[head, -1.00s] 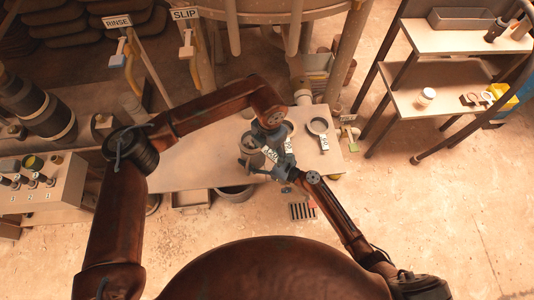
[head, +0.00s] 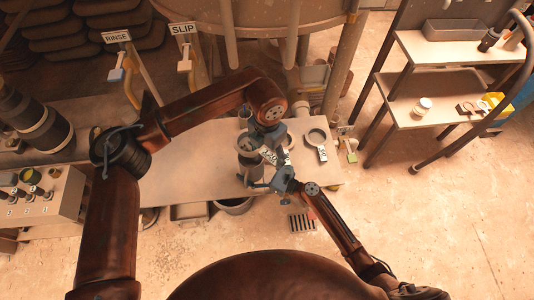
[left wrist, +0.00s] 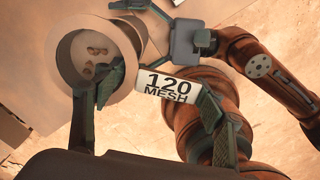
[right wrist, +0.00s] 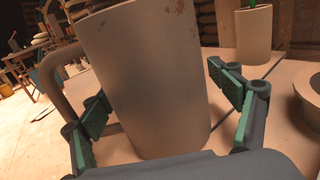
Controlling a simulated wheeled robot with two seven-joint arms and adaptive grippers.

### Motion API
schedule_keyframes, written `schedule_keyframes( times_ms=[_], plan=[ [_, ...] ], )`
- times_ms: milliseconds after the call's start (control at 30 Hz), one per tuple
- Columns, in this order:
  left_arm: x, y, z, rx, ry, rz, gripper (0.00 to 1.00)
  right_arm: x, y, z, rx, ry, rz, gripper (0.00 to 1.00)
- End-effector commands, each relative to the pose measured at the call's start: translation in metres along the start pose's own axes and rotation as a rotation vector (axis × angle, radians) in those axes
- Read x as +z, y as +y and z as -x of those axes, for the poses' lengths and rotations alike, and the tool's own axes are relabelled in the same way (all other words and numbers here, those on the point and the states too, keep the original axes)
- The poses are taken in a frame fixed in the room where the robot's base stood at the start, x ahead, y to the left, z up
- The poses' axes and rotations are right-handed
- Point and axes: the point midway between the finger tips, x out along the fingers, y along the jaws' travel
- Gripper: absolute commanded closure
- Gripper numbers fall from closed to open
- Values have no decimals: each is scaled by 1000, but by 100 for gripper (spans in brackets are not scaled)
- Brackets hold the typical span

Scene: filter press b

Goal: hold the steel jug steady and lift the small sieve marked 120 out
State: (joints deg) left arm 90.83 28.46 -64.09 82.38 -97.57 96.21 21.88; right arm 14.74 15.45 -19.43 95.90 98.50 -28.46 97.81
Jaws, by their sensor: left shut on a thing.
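The steel jug (right wrist: 148,80) stands upright on the bench, its side handle at left in the right wrist view. My right gripper (right wrist: 160,95) is open, a finger on either side of the jug; I cannot tell whether they touch it. The small sieve's white tag, reading 120 MESH (left wrist: 168,86), lies between the fingers of my left gripper (left wrist: 158,100), which is shut on the sieve. A round opening (left wrist: 90,48) with brown spots inside shows beside the tag. How far the sieve sits in the jug is hidden. In the head view both grippers crowd the jug (head: 249,168).
Another tagged sieve (head: 317,138) lies on the bench (head: 195,160) to the right. A second cup (right wrist: 254,35) with something green in it stands behind the jug. A shelf rack (head: 440,105) stands at far right. The bench's left part is clear.

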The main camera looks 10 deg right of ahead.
Motion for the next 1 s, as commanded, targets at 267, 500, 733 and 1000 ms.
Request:
schedule_keyframes(
  times_ms=[267,500,733,1000],
  plan=[
    [0,0,0,0,0,0,62,0,0,0,1,0,0,12],
    [0,0,0,0,0,0,62,-2,0,19,-1,3,0,12],
    [0,0,0,0,0,0,62,-1,0,67,-1,3,-1,12],
    [0,0,0,0,0,0,62,-1,0,110,-1,2,-2,12]
  ],
)
